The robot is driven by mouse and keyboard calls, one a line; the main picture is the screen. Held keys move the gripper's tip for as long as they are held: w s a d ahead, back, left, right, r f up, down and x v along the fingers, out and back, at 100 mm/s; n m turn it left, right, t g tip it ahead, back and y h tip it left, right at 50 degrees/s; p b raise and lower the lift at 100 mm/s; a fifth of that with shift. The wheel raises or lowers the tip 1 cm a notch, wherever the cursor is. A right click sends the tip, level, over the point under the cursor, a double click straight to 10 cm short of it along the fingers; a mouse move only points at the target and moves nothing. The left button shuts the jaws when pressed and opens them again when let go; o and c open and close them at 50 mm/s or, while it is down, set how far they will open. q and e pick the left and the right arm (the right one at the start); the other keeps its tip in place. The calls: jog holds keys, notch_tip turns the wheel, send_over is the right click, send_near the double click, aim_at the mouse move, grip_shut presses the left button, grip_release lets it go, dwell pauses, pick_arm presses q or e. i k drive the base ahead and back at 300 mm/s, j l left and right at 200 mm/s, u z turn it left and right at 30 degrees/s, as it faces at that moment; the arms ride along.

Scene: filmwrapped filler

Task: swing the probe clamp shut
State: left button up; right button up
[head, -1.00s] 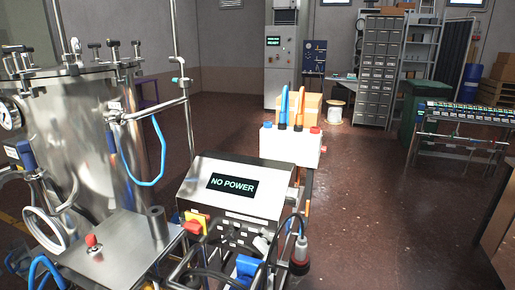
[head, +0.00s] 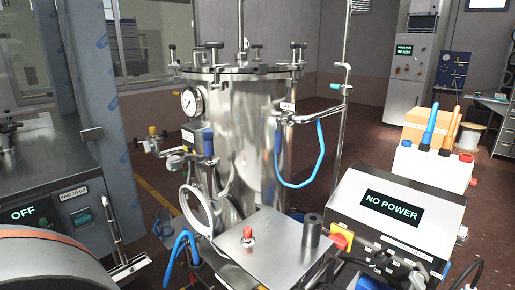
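A steel tank (head: 258,125) with a bolted lid stands in the middle of the head view. A bracket arm (head: 318,114) reaches from the upright rod at right to the tank's right side. A small clamp-like fitting with a pale label (head: 287,107) sits at its tank end, probably the probe clamp. It is too small to tell whether its jaw is open or shut. A blue cable (head: 322,160) hangs in a loop below it. Neither of my grippers is in view.
A grey box reading NO POWER (head: 392,208) stands front right, beside a steel plate (head: 272,262) with a red knob. A white holder with blue and orange handles (head: 432,166) is behind it. A machine reading OFF (head: 28,213) fills the left. Open floor lies behind the tank.

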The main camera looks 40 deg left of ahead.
aim_at(175, 163)
jog(key=k+j+u, duration=0.15)
jog(key=j, duration=0.8)
jog(key=i+j, duration=0.1)
jog(key=j, duration=0.2)
jog(key=j+u, duration=0.1)
jog(key=j, duration=0.25)
jog(key=i+j, duration=0.15)
jog(key=j, duration=0.15)
jog(key=i+j+u, duration=0.1)
jog(key=j, duration=0.25)
jog(key=i+j, duration=0.3)
jog(key=u, duration=0.05)
